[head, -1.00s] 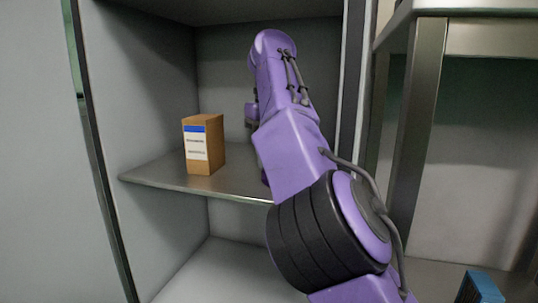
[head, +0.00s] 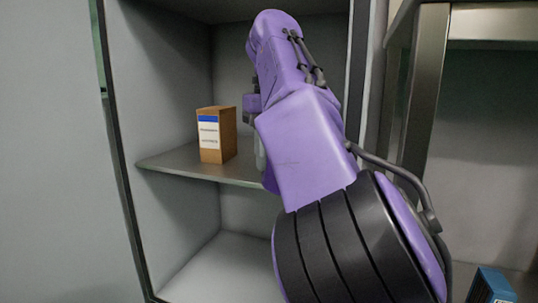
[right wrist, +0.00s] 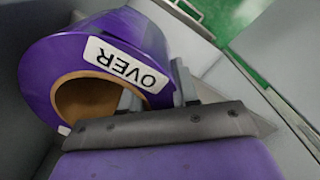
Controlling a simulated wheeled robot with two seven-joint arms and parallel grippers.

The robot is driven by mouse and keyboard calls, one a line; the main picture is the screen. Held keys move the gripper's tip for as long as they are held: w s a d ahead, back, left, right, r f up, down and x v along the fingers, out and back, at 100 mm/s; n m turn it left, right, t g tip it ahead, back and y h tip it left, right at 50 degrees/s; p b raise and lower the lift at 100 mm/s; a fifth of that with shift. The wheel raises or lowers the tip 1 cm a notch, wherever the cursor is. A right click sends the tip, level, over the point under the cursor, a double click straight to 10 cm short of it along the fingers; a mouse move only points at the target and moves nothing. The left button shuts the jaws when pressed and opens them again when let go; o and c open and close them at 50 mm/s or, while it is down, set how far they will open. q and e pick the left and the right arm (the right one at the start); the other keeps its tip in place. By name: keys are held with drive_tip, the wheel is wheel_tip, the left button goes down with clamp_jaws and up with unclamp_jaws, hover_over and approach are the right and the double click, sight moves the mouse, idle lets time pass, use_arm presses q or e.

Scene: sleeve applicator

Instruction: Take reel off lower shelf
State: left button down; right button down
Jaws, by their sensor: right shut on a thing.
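A purple reel (right wrist: 95,60) with a white label reading "OVER" and a brown cardboard core fills much of the right wrist view. My right gripper (right wrist: 158,92) is shut on the reel's ring, one finger inside the core and the other outside. In the head view, my purple right arm reaches into the cabinet and hides the reel. Its gripper (head: 257,140) shows only partly, beside the arm above the shelf (head: 190,168). My left gripper is not in view.
A brown box (head: 218,135) with a blue and white label stands on the shelf, left of my right arm. The lower compartment floor (head: 225,265) looks bare where visible. A blue object (head: 490,287) sits at the bottom right, beside a metal frame (head: 425,90).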

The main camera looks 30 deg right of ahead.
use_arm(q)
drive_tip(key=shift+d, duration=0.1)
use_arm(e)
drive_tip(key=shift+s+a, duration=0.25)
drive_tip(key=shift+a, duration=0.8)
drive_tip(key=c, duration=0.8)
unclamp_jaws()
drive_tip(key=shift+w, duration=0.1)
drive_tip(key=shift+r, duration=0.1)
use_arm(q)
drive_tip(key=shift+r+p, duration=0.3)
use_arm(e)
drive_tip(key=r+p, duration=0.4)
drive_tip(key=r, duration=0.1)
drive_tip(key=d+r+p, duration=0.1)
drive_tip(key=r+p, duration=0.1)
drive_tip(key=r, duration=0.1)
drive_tip(key=shift+d, duration=0.1)
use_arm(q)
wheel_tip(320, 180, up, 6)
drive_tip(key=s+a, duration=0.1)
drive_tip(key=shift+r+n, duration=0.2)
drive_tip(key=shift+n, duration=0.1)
use_arm(e)
drive_tip(key=shift+f, duration=0.1)
drive_tip(key=shift+c, duration=0.2)
